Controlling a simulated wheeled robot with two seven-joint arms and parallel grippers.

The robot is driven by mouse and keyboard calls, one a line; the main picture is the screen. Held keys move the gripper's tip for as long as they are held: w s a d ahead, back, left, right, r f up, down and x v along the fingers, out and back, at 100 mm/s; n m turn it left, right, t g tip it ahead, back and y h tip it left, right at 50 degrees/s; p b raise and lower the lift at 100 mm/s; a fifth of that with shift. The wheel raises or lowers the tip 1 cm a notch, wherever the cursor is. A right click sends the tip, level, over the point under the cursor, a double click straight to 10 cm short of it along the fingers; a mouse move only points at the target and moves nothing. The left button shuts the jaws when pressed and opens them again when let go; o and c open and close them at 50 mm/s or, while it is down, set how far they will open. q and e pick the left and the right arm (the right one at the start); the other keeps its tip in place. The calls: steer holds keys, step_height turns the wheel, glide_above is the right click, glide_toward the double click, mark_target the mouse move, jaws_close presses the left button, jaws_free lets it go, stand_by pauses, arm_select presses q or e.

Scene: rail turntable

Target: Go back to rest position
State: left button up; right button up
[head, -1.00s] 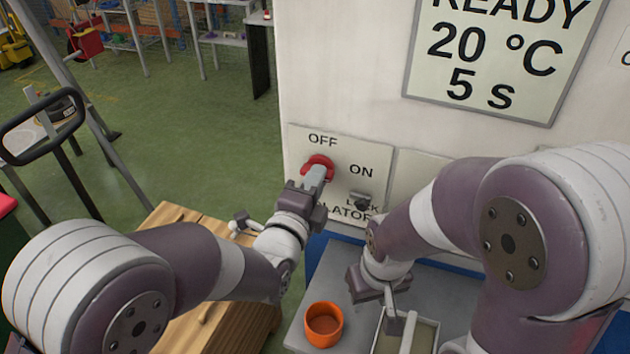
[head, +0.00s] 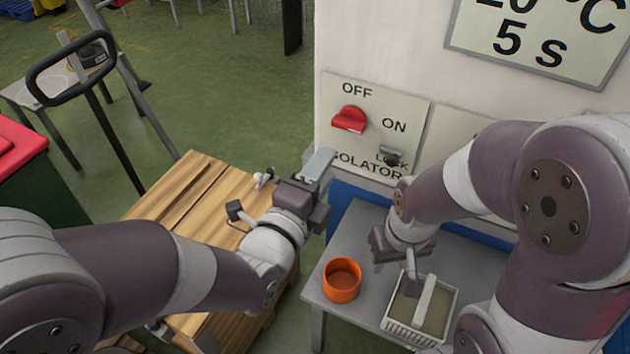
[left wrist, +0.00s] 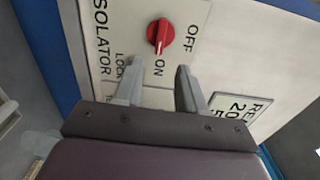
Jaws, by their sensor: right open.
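The red isolator switch (head: 349,119) sits on its panel on the pale cabinet, below OFF and left of ON. It also shows in the left wrist view (left wrist: 160,36), where its handle lies roughly along the line toward ON. My left gripper (head: 318,165) is below and left of the switch, clear of it. In the left wrist view its two fingers stand apart with nothing between them (left wrist: 158,88). My right gripper (head: 414,272) is open, pointing down over the white basket (head: 389,326). A pale bar (head: 425,298) lies at the basket; whether the fingers touch it is unclear.
An orange cup (head: 342,282) stands on the grey table (head: 352,237) left of the basket, near my right gripper. A dark-handled cart (head: 70,65) and a red-lidded bin (head: 18,142) stand at the left.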

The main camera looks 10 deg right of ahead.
arm_select(q)
steer(key=shift+v, duration=1.3)
steer(key=s+a+f+n+g+y, duration=0.2)
steer(key=f+n+g, duration=0.2)
steer(key=f+n, duration=0.15)
steer(key=s+a+f+n+g+y, duration=0.1)
steer(key=f+n+g+y, duration=0.15)
steer(key=f+n, duration=0.3)
steer(key=s+a+f+n+g+y+p, duration=0.1)
steer(key=a+n+g+y, duration=0.1)
steer(key=a+n, duration=0.5)
steer(key=s+a+f+n+g+y+p, duration=0.1)
steer(key=a+n+g, duration=0.4)
steer(key=a, duration=0.8)
steer(key=shift+s+a+f+n+y, duration=0.25)
steer(key=shift+s+n+y, duration=0.3)
steer(key=shift+n+y, duration=0.55)
